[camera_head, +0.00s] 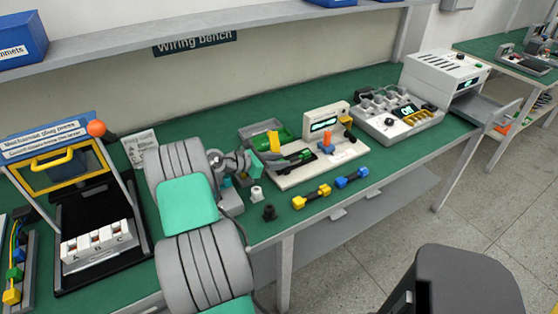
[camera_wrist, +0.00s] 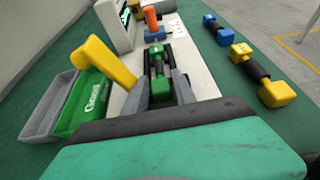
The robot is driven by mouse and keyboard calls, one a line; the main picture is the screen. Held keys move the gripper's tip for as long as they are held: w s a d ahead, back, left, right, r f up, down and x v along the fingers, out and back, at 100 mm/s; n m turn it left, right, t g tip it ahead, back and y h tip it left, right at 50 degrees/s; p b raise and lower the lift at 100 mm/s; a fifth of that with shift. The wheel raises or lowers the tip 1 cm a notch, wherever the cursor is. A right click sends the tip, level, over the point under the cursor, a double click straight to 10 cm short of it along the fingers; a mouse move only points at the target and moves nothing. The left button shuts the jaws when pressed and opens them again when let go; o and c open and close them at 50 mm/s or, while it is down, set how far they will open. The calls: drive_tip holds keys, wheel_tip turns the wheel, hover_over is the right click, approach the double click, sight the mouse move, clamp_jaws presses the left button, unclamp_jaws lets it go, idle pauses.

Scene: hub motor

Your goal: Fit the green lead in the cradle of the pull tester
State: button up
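The green lead (camera_wrist: 160,88), two green end blocks joined by a dark middle, lies lengthwise between the dark fingers of my gripper (camera_wrist: 158,72) in the wrist view. The fingers appear shut on it, one on each side. In the head view my gripper (camera_head: 296,158) reaches from the left over the white pull tester (camera_head: 349,153), and the lead is mostly hidden. The tester has a grey cradle, an orange clamp (camera_wrist: 152,18) beyond the lead and a small display. A yellow lever-like part (camera_wrist: 103,62) stands left of the lead. Contact between lead and cradle cannot be told.
A green-and-grey bin (camera_wrist: 75,105) stands left of the tester. A blue lead (camera_head: 352,178) and a yellow lead (camera_head: 311,197) lie on the bench in front. A grey instrument (camera_head: 398,118) stands to the right. A press (camera_head: 90,215) stands at the left.

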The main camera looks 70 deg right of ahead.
drive_tip(key=shift+o, duration=1.1)
drive_tip(key=shift+r, duration=0.15)
wheel_tip(320, 180, up, 3)
drive_tip(key=shift+d+f, duration=0.1)
drive_tip(key=s+a+r, duration=0.4)
drive_tip(key=a+r, duration=0.6)
drive_tip(key=a, duration=0.3)
drive_tip(key=shift+a+p, duration=0.3)
drive_tip(key=shift+p, duration=0.15)
